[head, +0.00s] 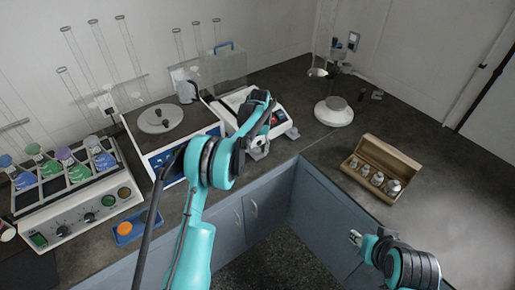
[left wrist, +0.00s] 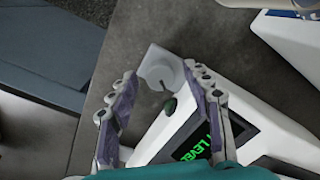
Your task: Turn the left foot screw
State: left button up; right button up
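The white instrument (head: 279,124) stands on the dark counter, partly hidden by my left arm. Its display (left wrist: 200,142) glows green with letters reading "LEVE", the rest cut off. My right gripper (head: 355,238) is small, away from the instrument.
A device with a round grey plate (head: 160,118) stands left of the instrument. A rack of coloured flasks (head: 75,195) is further left. A wooden box of metal weights (head: 380,165) and a white round dish (head: 333,111) are on the right counter. The counter between them is clear.

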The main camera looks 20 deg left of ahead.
aim_at(258, 150)
pick_arm(q)
notch_tip(258, 150, up, 12)
jog(key=shift+d, duration=0.15)
dwell(0.4)
